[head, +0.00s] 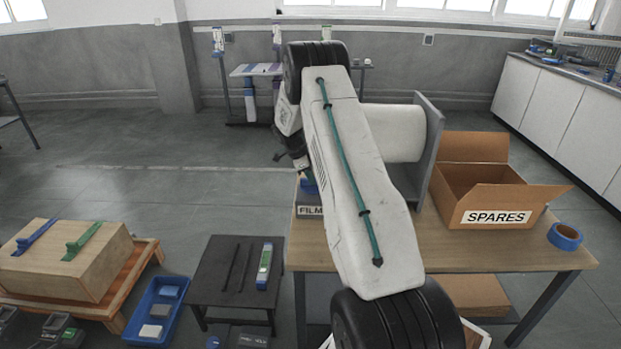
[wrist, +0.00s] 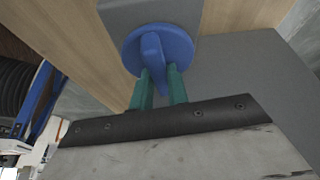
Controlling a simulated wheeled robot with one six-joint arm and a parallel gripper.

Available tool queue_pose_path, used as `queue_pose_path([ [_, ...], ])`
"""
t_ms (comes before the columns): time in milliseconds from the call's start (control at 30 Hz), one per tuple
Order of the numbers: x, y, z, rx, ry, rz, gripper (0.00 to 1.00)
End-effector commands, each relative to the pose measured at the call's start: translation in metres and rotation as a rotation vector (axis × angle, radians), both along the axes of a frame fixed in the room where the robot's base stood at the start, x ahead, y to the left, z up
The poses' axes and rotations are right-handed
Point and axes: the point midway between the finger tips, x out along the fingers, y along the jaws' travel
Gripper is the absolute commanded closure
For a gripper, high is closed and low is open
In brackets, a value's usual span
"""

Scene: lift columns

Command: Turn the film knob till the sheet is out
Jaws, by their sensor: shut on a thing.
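The blue film knob (wrist: 180,42) shows in the wrist view, a round disc with a raised grip bar, on a grey panel (wrist: 118,14). My gripper (wrist: 160,76) has its two green fingers on either side of the bar, shut on it. The bar stands nearly upright in this picture. In the head view, my arm hides most of the film stand. The white roll (head: 395,132) and the grey end plate (head: 431,150) show to the right of my arm, and the FILM label (head: 310,211) to its left. I cannot make out a loose sheet.
The wooden table (head: 500,245) carries an open SPARES carton (head: 480,200) and a blue tape roll (head: 565,236). At left are a box on a pallet (head: 68,262), a blue tray (head: 157,309) and a low dark table (head: 222,280). Floor behind is mostly clear.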

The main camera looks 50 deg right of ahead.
Motion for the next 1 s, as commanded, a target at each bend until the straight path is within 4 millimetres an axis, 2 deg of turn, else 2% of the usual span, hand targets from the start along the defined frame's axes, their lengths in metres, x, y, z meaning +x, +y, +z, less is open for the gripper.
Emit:
queue_pose_path([
  [1000,0.0023,-0.0047,0.0000,0.001,-0.003,-0.961,1.00],
])
